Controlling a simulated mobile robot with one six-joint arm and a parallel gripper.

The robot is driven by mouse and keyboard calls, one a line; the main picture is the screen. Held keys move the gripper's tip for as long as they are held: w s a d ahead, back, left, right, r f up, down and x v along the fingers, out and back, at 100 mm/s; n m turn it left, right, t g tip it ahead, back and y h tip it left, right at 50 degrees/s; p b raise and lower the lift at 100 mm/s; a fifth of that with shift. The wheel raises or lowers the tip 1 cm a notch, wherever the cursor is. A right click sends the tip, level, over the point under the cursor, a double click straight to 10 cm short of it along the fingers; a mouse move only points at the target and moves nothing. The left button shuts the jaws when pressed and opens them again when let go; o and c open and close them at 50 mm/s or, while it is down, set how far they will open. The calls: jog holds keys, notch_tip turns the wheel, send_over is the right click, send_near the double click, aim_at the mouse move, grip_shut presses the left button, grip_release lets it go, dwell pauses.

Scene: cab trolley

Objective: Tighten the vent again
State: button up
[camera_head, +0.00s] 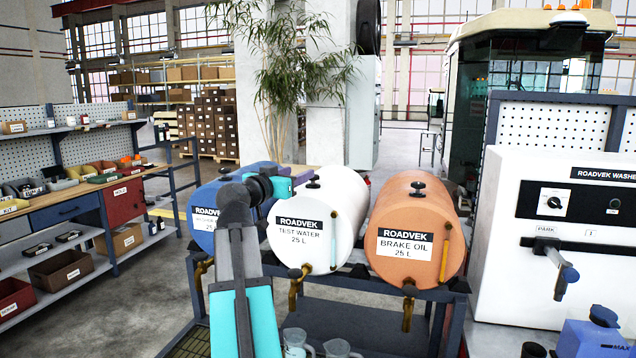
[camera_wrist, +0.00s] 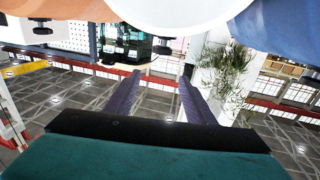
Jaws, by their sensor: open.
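Three drums lie side by side on a rack: a blue one (camera_head: 203,221), a white one (camera_head: 340,196) labelled TEST WATER and an orange one (camera_head: 445,217) labelled BRAKE OIL. Each has a black vent knob on top: the blue drum's vent (camera_head: 225,169), the white drum's vent (camera_head: 313,184) and the orange drum's vent (camera_head: 417,189). My gripper (camera_wrist: 159,75) is open and empty, above the rack on the white drum's left side in the head view. In the wrist view, the white drum's vent (camera_wrist: 161,47) appears between and beyond the fingertips, apart from them. Vent threads are hidden.
Brass taps hang from the drum fronts, including the white drum's tap (camera_head: 296,286). Clear jugs (camera_head: 337,348) stand below. A white washer cabinet (camera_head: 560,240) is at right, a blue container (camera_head: 592,338) before it. A workbench (camera_head: 75,205) is at left.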

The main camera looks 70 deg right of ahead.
aim_at(316, 174)
notch_tip(316, 174, down, 3)
jog(key=shift+r+b, duration=0.1)
jog(key=shift+b, duration=0.9)
jog(key=shift+d, duration=0.1)
jog(key=d+p, duration=0.1)
jog(key=d, duration=0.3)
jog(key=s+d+p, duration=0.1)
jog(key=d+p, duration=0.1)
jog(key=d, duration=0.2)
jog(key=d+p, duration=0.1)
jog(key=d, duration=0.3)
jog(key=shift+s+d+r, duration=0.15)
jog(key=shift+s, duration=0.1)
jog(key=shift+s+d+p, duration=0.15)
jog(key=shift+d+p, duration=0.25)
jog(key=shift+d, duration=0.25)
jog(key=c, duration=1.1)
jog(key=shift+o, duration=0.2)
jog(key=shift+f, duration=0.2)
jog(key=shift+b, duration=0.75)
